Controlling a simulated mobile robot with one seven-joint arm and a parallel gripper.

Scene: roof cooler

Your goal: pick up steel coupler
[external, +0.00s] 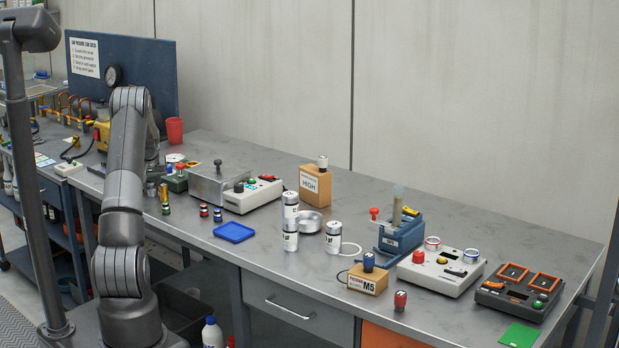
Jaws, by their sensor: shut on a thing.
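My arm rises at the left of the external view and bends down behind its own links over the bench. My gripper is hidden behind the arm, so its fingers and anything between them do not show. A small grey metal piece (151,189) shows just right of the arm at the bench's front edge; it may be a steel coupler, but it is too small to tell. No other piece can be clearly made out as the steel coupler.
Close to the arm are small brass and green fittings (165,198), a blue tray (234,232) and a grey metal box (217,184). White cans (290,225) stand mid-bench. A blue panel (140,72) stands behind the arm. Bare bench lies along the back right.

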